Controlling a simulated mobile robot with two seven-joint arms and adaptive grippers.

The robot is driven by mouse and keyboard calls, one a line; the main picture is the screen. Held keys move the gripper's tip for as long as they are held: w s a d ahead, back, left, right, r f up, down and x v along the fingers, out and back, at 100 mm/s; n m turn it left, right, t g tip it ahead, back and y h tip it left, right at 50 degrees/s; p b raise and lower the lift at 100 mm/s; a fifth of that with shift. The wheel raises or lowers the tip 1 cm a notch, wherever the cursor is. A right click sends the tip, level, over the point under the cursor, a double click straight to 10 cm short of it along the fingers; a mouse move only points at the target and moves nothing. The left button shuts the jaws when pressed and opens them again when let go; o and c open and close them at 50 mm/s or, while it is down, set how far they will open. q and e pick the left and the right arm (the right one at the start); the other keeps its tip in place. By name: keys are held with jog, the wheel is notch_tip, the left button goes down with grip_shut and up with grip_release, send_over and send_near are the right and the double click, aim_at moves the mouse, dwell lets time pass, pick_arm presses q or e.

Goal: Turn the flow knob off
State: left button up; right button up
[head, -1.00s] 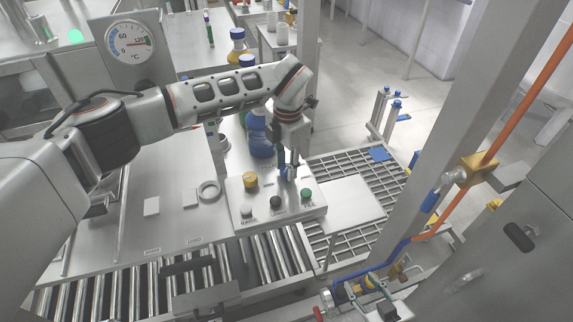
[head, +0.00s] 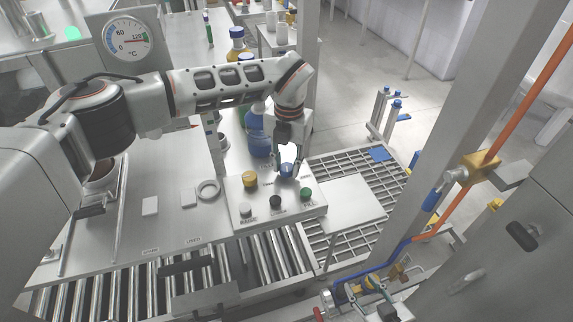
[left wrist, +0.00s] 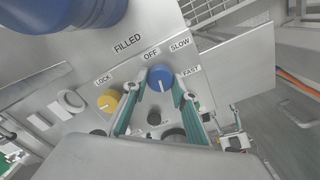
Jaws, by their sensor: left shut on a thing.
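The blue flow knob (head: 287,171) sits at the back of the control panel (head: 236,197). In the left wrist view the knob (left wrist: 160,79) carries a white pointer line, whose upper end lies near the OFF label (left wrist: 150,55). The SLOW label (left wrist: 180,44) and FAST label (left wrist: 191,70) are to its right. My left gripper (head: 287,160) comes down over the knob from above. In the left wrist view my left gripper (left wrist: 157,87) has one finger on each side of the knob and is shut on it. My right gripper is not in view.
A yellow lock knob (head: 250,179) is left of the blue knob. A white button (head: 246,210), a black button (head: 275,202) and a green button (head: 306,194) line the panel's front. A blue container (head: 259,141) stands close behind. A roller conveyor (head: 210,262) runs in front.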

aim_at(288, 168)
pick_arm(q)
jog(key=shift+n, duration=1.1)
pick_arm(e)
jog(key=shift+f, duration=0.2)
jog(key=shift+s+f, duration=0.1)
pick_arm(q)
jog(key=o, duration=1.1)
jog(key=shift+r, duration=0.1)
pick_arm(e)
jog(key=shift+d, duration=0.1)
pick_arm(q)
jog(key=r, duration=1.2)
jog(key=shift+d, duration=0.2)
jog(key=shift+s+f, duration=0.1)
jog(key=shift+f, duration=0.05)
